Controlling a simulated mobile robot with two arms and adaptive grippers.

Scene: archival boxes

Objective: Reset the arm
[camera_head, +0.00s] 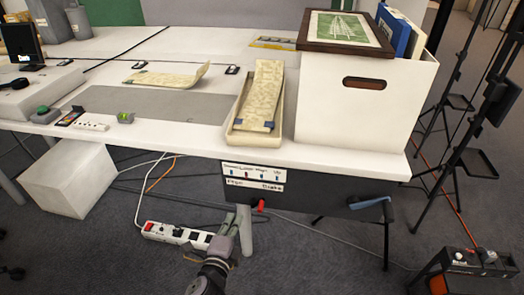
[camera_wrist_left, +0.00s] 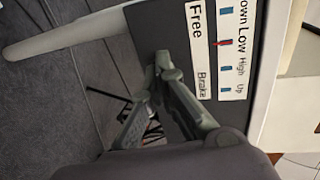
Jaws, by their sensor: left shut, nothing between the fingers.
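My left gripper (camera_head: 230,222) is low in front of the table's front edge, below the dark control panel (camera_head: 232,192). Its fingers are shut and hold nothing. In the left wrist view the gripper (camera_wrist_left: 160,72) shows close to the panel, near the labels "Free" and "Brake". A red lever (camera_head: 261,206) sticks out under the panel, a little to the right of my gripper and apart from it. My right gripper is in neither view.
A power strip (camera_head: 178,235) lies on the floor beside my gripper. A blue handle (camera_head: 370,202) sits farther right.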

